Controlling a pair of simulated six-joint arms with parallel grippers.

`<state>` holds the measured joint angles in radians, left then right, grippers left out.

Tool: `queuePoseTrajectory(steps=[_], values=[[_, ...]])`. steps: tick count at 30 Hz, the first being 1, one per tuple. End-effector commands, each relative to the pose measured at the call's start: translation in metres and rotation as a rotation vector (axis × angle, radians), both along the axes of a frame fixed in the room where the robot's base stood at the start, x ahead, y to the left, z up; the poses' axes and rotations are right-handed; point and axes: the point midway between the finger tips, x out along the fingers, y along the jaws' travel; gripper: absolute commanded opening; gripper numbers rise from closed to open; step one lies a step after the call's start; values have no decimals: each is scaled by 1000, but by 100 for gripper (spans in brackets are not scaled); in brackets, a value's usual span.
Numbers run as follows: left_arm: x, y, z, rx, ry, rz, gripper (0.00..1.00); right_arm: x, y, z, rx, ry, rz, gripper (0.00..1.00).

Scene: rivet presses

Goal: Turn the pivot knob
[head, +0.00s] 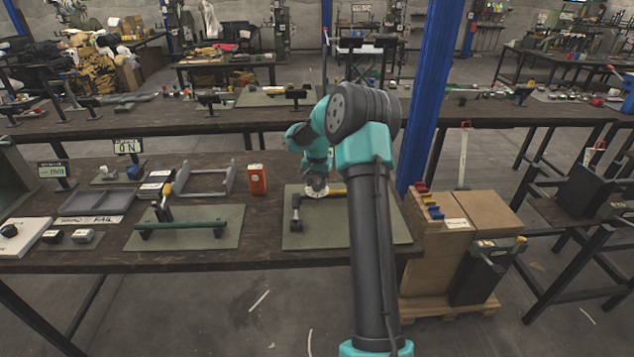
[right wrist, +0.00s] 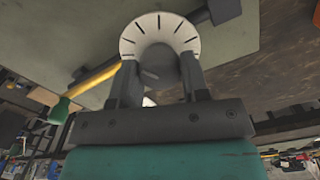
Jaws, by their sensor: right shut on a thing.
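The pivot knob (right wrist: 158,62) is a dark round knob in the middle of a white dial ring with black tick marks (right wrist: 185,35). The dial (head: 317,191) also shows in the head view, on the grey-green plate (head: 325,230) at the front right of the bench. My right gripper (right wrist: 160,78) reaches down to the dial, its two dark fingers on either side of the knob and shut on it. In the head view my right arm hides part of the plate and most of the gripper. My left gripper is in neither view.
A yellow rod with a green end (right wrist: 90,82) lies close to the dial. A dark lever (head: 296,214) stands on the plate's left part. Cardboard boxes (head: 430,240) stand right of the bench.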

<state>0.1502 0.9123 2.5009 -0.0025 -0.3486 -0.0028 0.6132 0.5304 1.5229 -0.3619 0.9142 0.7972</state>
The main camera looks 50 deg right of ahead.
Motion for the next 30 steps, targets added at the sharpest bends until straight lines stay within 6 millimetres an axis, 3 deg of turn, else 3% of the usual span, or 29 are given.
queuePoseTrajectory(steps=[30], values=[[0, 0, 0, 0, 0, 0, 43, 0, 0, 1, -2, -1, 963, 18]])
